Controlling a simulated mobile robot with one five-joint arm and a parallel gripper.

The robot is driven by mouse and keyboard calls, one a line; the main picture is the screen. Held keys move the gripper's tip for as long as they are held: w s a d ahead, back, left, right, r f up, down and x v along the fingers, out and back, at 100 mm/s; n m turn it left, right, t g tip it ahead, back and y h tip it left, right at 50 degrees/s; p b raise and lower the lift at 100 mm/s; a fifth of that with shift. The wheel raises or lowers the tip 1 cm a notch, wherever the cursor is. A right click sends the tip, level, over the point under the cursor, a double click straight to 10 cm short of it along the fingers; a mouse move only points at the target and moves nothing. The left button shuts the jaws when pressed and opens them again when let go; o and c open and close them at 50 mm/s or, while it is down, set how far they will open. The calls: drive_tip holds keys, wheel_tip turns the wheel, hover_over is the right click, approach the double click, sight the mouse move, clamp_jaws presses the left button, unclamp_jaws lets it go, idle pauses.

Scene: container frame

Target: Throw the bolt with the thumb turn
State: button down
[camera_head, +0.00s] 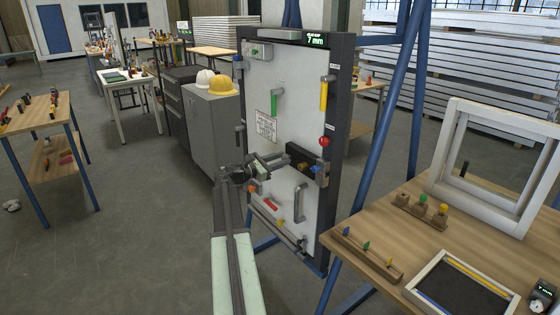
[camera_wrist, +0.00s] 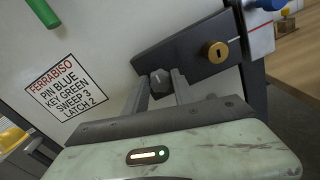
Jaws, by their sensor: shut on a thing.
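The dark lock case (camera_head: 299,153) is mounted on the right part of the upright pale door panel (camera_head: 285,95). In the wrist view the lock case (camera_wrist: 190,50) looks tilted. The grey thumb turn (camera_wrist: 160,77) stands out from its left part, and a round brass key cylinder (camera_wrist: 215,52) sits to its right. My gripper (camera_wrist: 163,88) is shut on the thumb turn, with one finger on each side of it. In the head view my gripper (camera_head: 284,158) reaches the lock from the left and hides the thumb turn. The bolt itself cannot be made out.
The panel carries a green handle (camera_head: 274,103), a yellow handle (camera_head: 324,94), a red knob (camera_head: 324,141) and a grey pull handle (camera_head: 300,203). A printed sign (camera_wrist: 67,85) is left of the lock. A workbench (camera_head: 400,225) with a white frame stands at the right.

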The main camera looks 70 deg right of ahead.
drive_tip(key=m, duration=0.3)
drive_tip(key=shift+m, duration=0.4)
drive_tip(key=m, duration=0.4)
drive_tip(key=shift+m, duration=0.3)
drive_tip(key=m, duration=0.4)
drive_tip(key=shift+m, duration=0.3)
drive_tip(key=shift+f+m, duration=0.1)
drive_tip(key=shift+m, duration=2)
drive_tip(key=c, duration=1)
unclamp_jaws()
drive_tip(key=shift+c, duration=0.2)
